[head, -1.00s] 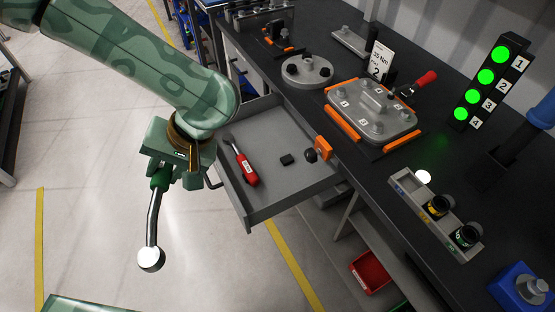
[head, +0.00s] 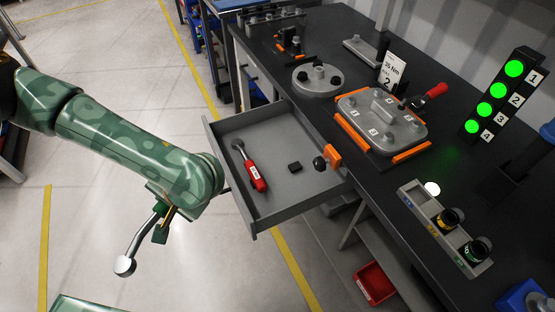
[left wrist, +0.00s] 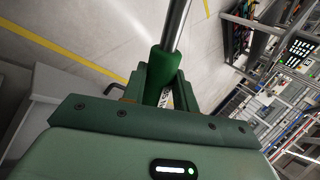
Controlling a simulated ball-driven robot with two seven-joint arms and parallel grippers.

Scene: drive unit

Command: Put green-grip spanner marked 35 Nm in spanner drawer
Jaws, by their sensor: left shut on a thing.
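My left gripper (head: 164,219) is shut on the green-grip spanner, left of the open drawer and apart from it. The spanner's steel shaft and round head (head: 125,265) point down and left over the floor. In the left wrist view the green grip (left wrist: 160,72) sits between the fingers (left wrist: 157,95); a white label on it is partly hidden and I cannot read it. The spanner drawer (head: 262,222) is pulled out from the bench. In it lie a red-grip spanner (head: 258,182) and a small black block (head: 294,167). My right gripper is not in view.
An orange clamp with a black knob (head: 331,158) is at the drawer's bench-side edge. The black bench (head: 375,185) carries a bolted cover (head: 384,120), a "35 Nm 2" sign (head: 392,73), a lit light tower (head: 500,100) and a socket tray (head: 440,230). A red bin (head: 374,284) is below.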

